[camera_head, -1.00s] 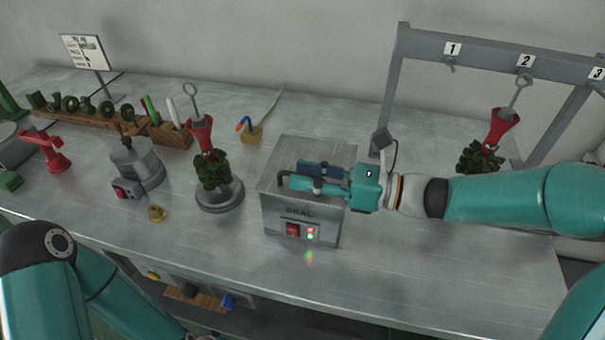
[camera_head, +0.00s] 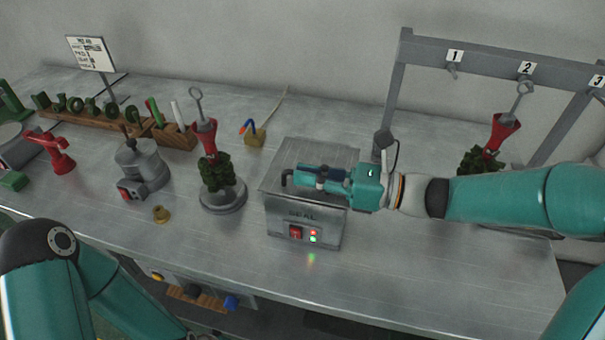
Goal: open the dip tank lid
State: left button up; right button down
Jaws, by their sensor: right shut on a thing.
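The dip tank (camera_head: 280,213) is a grey metal box marked SEAL, with a red switch and small red and green lights on its front. Its lid (camera_head: 325,153) lies flat on top and looks closed. A dark bar handle (camera_head: 286,179) stands on the lid, and its left end shows past my fingers. My right gripper (camera_head: 312,177) reaches in from the right, low over the lid, and is shut on the handle. The fingers hide most of the handle. My left arm is at the lower left, but its gripper is out of view.
A red and green wax piece on a round grey stand (camera_head: 222,197) is close left of the tank. Another red piece (camera_head: 501,132) hangs on the numbered rack (camera_head: 480,55) at right. The bench in front of the tank is clear.

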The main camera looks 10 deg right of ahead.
jog(key=w+r+m+p, duration=0.1)
jog(key=p, duration=0.1)
jog(key=w+d+r+m+p, duration=0.1)
jog(key=r+p, duration=0.1)
jog(key=p, duration=0.1)
jog(key=r+m+p, duration=0.1)
jog(key=r+p, duration=0.1)
jog(key=shift+w+d+r+p, duration=0.25)
jog(key=shift+w+p, duration=0.05)
jog(key=shift+w, duration=0.1)
jog(key=shift+w+d+r+p, duration=0.4)
jog(key=shift+w+r+p, duration=0.3)
jog(key=shift+w+p, duration=0.15)
